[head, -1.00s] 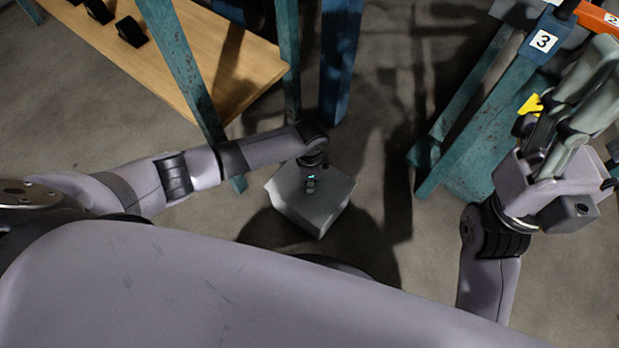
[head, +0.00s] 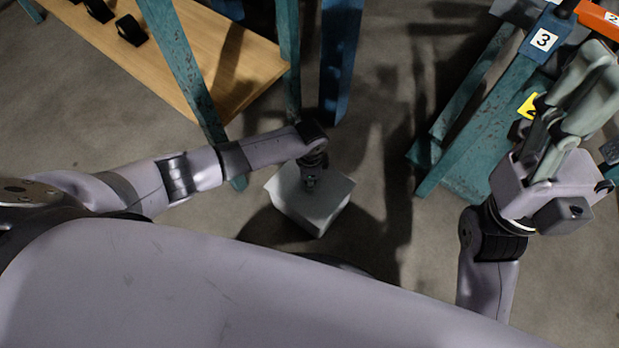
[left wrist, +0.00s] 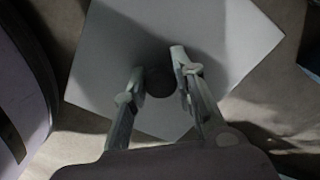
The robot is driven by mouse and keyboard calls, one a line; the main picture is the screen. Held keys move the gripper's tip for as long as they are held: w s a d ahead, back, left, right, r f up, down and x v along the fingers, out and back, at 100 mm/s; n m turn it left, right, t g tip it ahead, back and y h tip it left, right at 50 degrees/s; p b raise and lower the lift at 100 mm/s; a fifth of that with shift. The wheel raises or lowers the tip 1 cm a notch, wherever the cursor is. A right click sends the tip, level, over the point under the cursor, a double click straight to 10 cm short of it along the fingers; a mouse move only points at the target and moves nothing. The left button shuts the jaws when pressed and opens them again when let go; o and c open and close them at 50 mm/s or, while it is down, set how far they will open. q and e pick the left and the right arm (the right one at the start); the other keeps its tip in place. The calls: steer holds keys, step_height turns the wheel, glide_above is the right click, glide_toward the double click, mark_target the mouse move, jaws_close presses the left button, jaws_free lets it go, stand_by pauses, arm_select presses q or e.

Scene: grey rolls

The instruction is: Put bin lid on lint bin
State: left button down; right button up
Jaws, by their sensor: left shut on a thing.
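The lint bin (head: 310,222) is a pale grey box standing on the floor. A flat, pale square lid (left wrist: 225,40) fills much of the left wrist view and lies at the top of the bin in the head view. Whether it sits flush on the rim cannot be told. My left gripper (head: 311,184) points down over the middle of the lid. Its fingers are shut on the lid's dark round knob (left wrist: 160,82). My right gripper (head: 597,75) is raised at the right, away from the bin; the gap between its fingers is unclear.
A teal frame (head: 470,130) with a "3" label (head: 543,40) stands at the right, near a yellow tag (head: 530,106). Bare floor surrounds the bin.

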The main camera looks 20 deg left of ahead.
stand_by(0.4)
arm_select(q)
steer(key=c, duration=1.2)
jaws_free()
steer(key=shift+c, duration=0.2)
step_height(320, 180, up, 12)
steer(key=shift+d, duration=0.1)
